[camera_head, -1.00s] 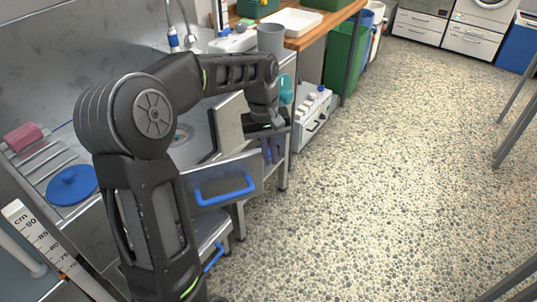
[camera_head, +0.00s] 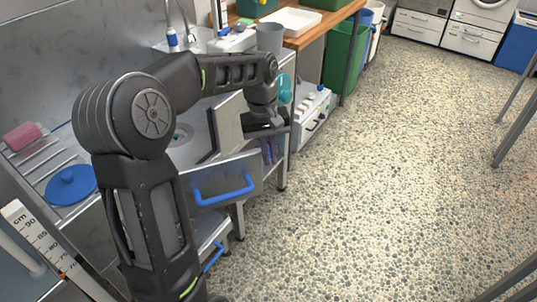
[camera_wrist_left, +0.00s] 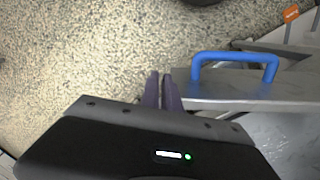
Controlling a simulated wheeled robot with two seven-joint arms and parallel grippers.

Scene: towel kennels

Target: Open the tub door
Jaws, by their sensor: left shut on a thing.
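The tub door (camera_head: 215,175) is a grey metal panel with a blue bar handle (camera_head: 224,190), at the front of the steel tub in the head view. It stands swung outward at an angle. In the left wrist view the door (camera_wrist_left: 235,90) runs to the right, with its blue handle (camera_wrist_left: 235,58) on the outer face. My left gripper (camera_head: 268,152) is at the door's far right end, pointing down. Its purple fingers (camera_wrist_left: 163,92) are close together at the door's end edge, apart from the handle. The exact contact is hard to see. My right gripper is out of view.
A beige panel (camera_head: 228,122) stands beside the tub opening. A blue round lid (camera_head: 71,185) and pink sponge (camera_head: 22,136) lie on the drainer at left. A low white unit with knobs (camera_head: 313,118) stands beyond the gripper. The speckled floor (camera_head: 390,180) to the right is clear.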

